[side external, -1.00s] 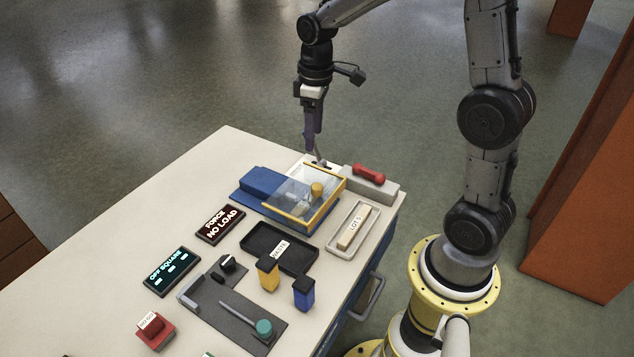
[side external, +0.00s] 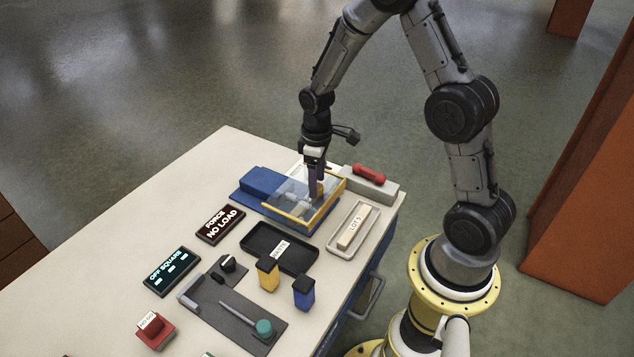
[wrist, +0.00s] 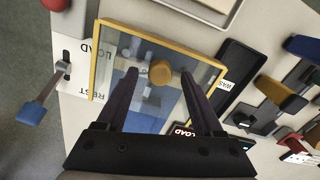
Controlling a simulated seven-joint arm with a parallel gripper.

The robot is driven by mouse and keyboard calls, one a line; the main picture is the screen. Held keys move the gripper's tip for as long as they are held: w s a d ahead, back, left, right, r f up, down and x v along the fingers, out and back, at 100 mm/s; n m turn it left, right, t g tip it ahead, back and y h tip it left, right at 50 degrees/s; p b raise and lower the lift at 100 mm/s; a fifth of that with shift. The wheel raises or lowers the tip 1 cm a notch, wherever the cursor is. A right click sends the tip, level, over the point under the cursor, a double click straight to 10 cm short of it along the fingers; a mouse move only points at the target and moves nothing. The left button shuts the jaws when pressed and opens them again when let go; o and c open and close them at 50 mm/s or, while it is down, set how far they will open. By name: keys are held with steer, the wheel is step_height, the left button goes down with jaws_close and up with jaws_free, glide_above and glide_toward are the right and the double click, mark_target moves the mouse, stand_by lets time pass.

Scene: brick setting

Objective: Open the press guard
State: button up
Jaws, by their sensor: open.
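The press guard (side external: 296,217) is a clear panel with a yellow frame, lying over the blue press (side external: 262,181) at the far end of the bench. In the wrist view the guard's yellow frame (wrist: 97,60) surrounds the see-through panel. A round yellow knob (wrist: 161,72) stands on the panel. My gripper (wrist: 159,75) is open, with its two dark fingers on either side of the knob. In the side view my gripper (side external: 315,196) reaches down over the guard and hides the knob. I cannot tell whether the fingers touch it.
A tray with a pale bar (side external: 352,228) and a black waste tray (side external: 266,258) lie in front. A blue-ended lever (wrist: 32,112) on a labelled plate stands beside the guard. Displays (side external: 220,224) sit left.

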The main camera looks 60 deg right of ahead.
steer(key=shift+f, duration=0.55)
jaws_close()
stand_by(1.1)
